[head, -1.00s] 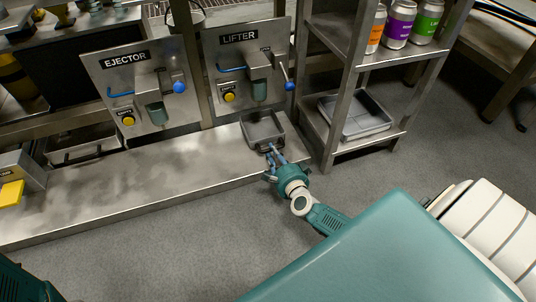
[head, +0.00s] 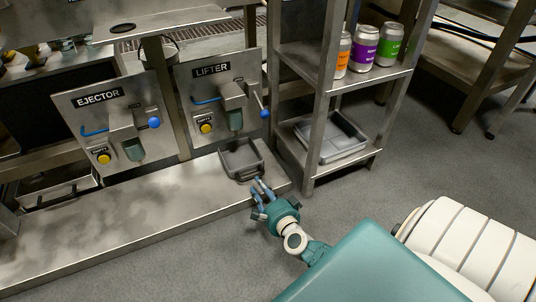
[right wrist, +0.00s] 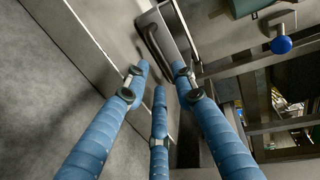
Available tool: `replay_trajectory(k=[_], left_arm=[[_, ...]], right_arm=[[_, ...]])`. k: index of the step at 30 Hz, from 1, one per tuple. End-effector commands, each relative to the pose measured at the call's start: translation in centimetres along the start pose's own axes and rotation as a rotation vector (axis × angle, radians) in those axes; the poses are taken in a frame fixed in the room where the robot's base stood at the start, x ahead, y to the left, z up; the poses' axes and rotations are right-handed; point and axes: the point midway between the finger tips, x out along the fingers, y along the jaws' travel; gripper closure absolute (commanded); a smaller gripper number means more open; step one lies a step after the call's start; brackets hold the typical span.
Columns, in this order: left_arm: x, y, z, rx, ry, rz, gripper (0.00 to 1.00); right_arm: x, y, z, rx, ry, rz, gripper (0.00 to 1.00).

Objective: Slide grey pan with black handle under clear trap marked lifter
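The grey pan (head: 240,158) sits on the steel ledge below the LIFTER panel (head: 214,86). Its black handle (right wrist: 153,46) faces my right gripper and shows in the right wrist view. The clear trap (head: 235,120), greenish, hangs under the lifter's metal housing, above the pan's back part; exact alignment is hard to tell. My right gripper (head: 262,188) is just in front of the pan at the ledge's front edge. Its blue fingers are spread and empty, with the handle beyond the tips and a small gap apparent. My left gripper is out of view.
The EJECTOR panel (head: 108,118) with its own trap stands left, with another tray (head: 58,188) below. A steel shelf (head: 308,150) stands close right, holding cans (head: 364,47) and a grey tray (head: 330,138). The ledge (head: 130,208) is clear left of the pan.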

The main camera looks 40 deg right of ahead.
Motion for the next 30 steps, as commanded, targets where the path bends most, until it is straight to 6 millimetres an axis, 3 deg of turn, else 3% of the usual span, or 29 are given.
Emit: replay_trajectory(k=[1,6,12,30], left_arm=[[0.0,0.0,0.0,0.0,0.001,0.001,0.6],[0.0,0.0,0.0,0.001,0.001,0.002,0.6],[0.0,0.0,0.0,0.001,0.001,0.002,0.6],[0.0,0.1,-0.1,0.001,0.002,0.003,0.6]], right_arm=[[-1.4,0.2,0.0,0.003,0.0,0.004,0.74],[-4.8,0.1,-0.1,0.001,0.002,0.002,0.74],[-7.2,0.1,-0.2,0.0,0.004,0.001,0.74],[-7.7,0.0,-0.2,0.0,0.004,0.0,0.74]])
